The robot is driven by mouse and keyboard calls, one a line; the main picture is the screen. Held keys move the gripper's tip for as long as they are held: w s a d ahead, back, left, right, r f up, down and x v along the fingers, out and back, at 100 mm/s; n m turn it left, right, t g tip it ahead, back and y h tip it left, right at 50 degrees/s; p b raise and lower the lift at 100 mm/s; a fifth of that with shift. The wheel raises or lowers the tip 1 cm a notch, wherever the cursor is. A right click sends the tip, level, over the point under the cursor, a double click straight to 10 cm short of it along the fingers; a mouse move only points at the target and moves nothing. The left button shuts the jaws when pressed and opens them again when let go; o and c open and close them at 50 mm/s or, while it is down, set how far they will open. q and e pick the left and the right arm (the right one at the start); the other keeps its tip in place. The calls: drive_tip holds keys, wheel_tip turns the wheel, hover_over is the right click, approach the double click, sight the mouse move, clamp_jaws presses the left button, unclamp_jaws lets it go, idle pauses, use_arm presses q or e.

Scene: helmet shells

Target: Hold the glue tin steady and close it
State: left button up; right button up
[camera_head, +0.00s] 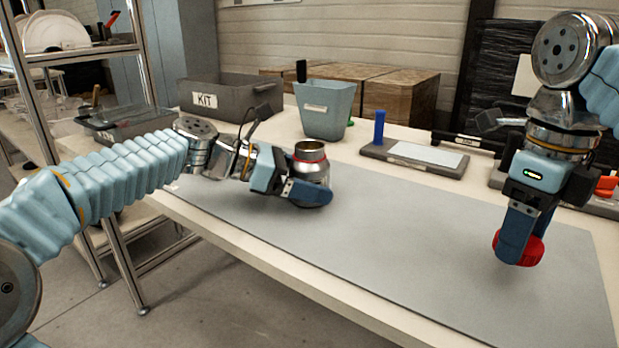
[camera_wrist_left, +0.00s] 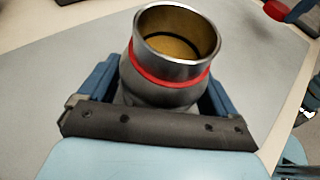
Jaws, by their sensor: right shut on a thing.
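The glue tin (camera_head: 311,163) is a silver metal can with a red ring below its open neck. It stands upright on the grey mat (camera_head: 400,245). My left gripper (camera_head: 312,192) has its blue fingers around the tin's body. In the left wrist view the tin (camera_wrist_left: 165,70) sits between the fingers, and its open mouth shows a yellowish inside. My right gripper (camera_head: 520,240) points down at the right, shut on a red lid (camera_head: 533,250) held apart from the tin. The lid also shows at the top right of the left wrist view (camera_wrist_left: 276,9).
A grey KIT box (camera_head: 225,97) and a light blue bin (camera_head: 325,108) stand behind the tin. A tray with a blue post (camera_head: 379,128) lies at the back middle. The mat between the tin and the lid is clear.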

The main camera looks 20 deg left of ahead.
use_arm(q)
drive_tip(key=c, duration=0.8)
drive_tip(key=shift+r, duration=0.15)
use_arm(e)
drive_tip(key=shift+r, duration=0.2)
